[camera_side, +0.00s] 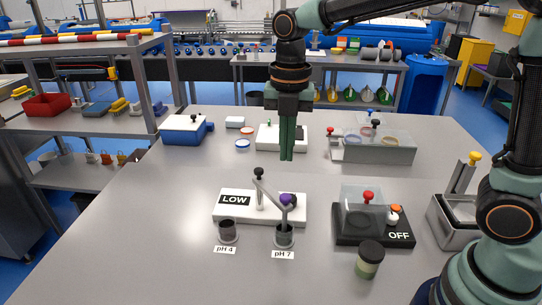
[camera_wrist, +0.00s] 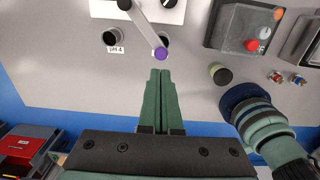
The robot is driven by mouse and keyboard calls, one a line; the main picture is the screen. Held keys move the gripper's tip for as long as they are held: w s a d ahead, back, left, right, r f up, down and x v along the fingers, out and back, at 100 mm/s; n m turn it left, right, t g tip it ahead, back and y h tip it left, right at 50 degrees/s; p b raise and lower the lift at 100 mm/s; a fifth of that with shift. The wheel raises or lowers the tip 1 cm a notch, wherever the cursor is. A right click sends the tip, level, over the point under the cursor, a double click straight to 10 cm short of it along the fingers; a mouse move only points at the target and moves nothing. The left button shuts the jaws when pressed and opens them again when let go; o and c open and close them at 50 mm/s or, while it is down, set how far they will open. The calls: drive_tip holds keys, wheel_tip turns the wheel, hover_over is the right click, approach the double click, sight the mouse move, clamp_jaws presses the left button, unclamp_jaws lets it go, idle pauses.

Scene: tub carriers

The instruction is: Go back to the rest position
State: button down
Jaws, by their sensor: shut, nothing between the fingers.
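My gripper (camera_side: 287,158) hangs above the middle of the grey table (camera_side: 165,230) in the side view, its green fingers pointing down and closed together. In the wrist view my gripper (camera_wrist: 160,74) also shows shut and empty, with bare table around the fingertips. It touches nothing that I can see. In the side view it appears above and behind the white "LOW" unit (camera_side: 235,208), which carries a swing arm with a purple end (camera_side: 287,199). That purple end also shows in the wrist view (camera_wrist: 161,53), just ahead of the fingertips.
Dark cups stand at the pH 4 (camera_side: 227,229) and pH 7 (camera_side: 284,238) labels. A clear-covered "OFF" unit (camera_side: 372,238), a capped jar (camera_side: 370,260) and a steel tub (camera_side: 455,232) stand at right. A blue box (camera_side: 183,131) and a clear-lidded case (camera_side: 380,150) stand behind. The table's left front is clear.

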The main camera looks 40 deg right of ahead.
wheel_tip(320, 180, up, 5)
drive_tip(key=s+d+f+m+t, duration=0.1)
drive_tip(key=s+d+m, duration=0.3)
drive_tip(key=m, duration=0.9)
drive_tip(key=s+d+f+m+t, duration=0.2)
drive_tip(key=s+d+m+t, duration=0.2)
drive_tip(key=m, duration=1)
drive_tip(key=shift+s+d, duration=0.5)
drive_tip(key=shift+d, duration=0.4)
